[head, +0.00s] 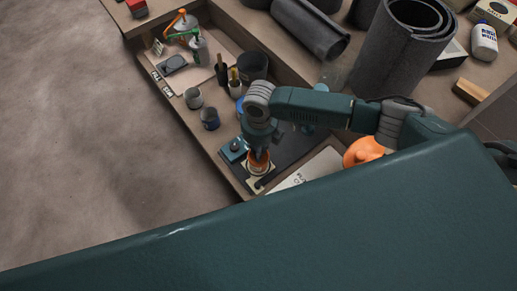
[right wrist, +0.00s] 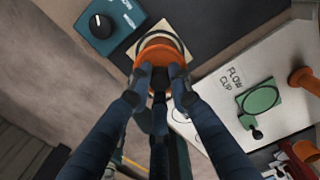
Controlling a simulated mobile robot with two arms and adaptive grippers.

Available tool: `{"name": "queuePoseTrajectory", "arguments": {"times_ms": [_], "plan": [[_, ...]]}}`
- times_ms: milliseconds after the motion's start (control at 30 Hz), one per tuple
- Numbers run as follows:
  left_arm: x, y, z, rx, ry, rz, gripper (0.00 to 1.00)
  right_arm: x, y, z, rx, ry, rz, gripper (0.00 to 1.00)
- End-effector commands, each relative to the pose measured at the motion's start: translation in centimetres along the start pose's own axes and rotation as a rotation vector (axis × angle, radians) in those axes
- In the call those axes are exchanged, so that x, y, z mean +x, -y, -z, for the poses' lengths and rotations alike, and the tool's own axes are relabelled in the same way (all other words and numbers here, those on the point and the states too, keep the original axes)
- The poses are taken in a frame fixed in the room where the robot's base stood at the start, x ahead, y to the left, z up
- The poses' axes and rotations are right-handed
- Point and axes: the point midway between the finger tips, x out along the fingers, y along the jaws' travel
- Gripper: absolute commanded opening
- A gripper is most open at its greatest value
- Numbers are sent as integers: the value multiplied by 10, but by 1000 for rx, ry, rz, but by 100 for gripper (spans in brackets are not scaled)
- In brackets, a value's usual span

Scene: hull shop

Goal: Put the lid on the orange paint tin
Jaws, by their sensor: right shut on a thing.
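My right gripper (head: 259,152) reaches down at the near end of the long bench. In the right wrist view my right gripper (right wrist: 160,78) is shut on an orange round piece (right wrist: 159,54), which I take for the lid. The orange paint tin (head: 258,167) shows below the fingers in the head view, over a cream square plate (head: 254,186). The fingers hide much of both. I cannot tell where lid and tin part, or whether the lid is seated. My left gripper is not in view.
A teal box with a black knob (right wrist: 101,25) stands close beside the tin. A white board with a green flow cup (right wrist: 262,99) lies to the right.

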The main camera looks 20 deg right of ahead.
Motion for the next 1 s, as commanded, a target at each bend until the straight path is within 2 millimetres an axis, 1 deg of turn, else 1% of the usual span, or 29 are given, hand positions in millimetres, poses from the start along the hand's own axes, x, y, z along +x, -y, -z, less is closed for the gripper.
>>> {"name": "queuePoseTrajectory", "arguments": {"times_ms": [900, 933, 1000], "plan": [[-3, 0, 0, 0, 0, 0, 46, 0, 0, 0, 0, 0, 0, 6], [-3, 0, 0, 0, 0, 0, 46, 0, 0, 0, 0, 0, 0, 23], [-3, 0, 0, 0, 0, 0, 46, 0, 0, 0, 0, 0, 0, 37]]}}
